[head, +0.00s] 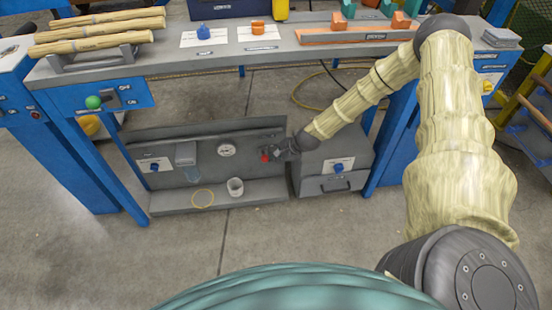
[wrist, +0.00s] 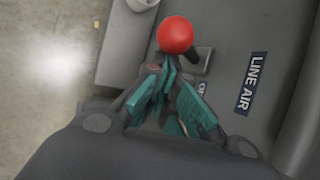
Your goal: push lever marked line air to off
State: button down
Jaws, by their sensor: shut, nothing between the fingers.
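The line air lever has a red ball knob (wrist: 175,35) on a short dark stem, set on a grey panel. A dark blue label reading LINE AIR (wrist: 251,83) is beside it on the right in the wrist view. My gripper (wrist: 168,78) has teal finger pads and is shut and empty. Its fingertips are just below the red knob in the wrist view, very close; whether they touch cannot be told. A smaller label near the fingers is partly hidden. In the head view the red knob (head: 265,157) shows just left of my gripper (head: 277,153).
The panel (head: 200,150) is low beneath the workbench and also carries a pressure gauge (head: 226,150) and a blue knob (head: 155,167). A white cup (head: 235,186) and a yellow ring (head: 203,198) are on its ledge. A grey box (head: 335,160) with a blue knob stands to the right.

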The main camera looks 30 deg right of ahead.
jog(key=shift+r, duration=0.1)
jog(key=shift+r+p, duration=0.65)
jog(key=shift+r, duration=0.1)
jog(key=shift+r, duration=0.1)
jog(key=w+d+p+v, duration=0.1)
jog(key=p+v, duration=0.5)
jog(key=v, duration=0.3)
jog(key=shift+d+r+p, duration=0.25)
jog(key=shift+r+p, duration=0.1)
jog(key=shift+w, duration=0.15)
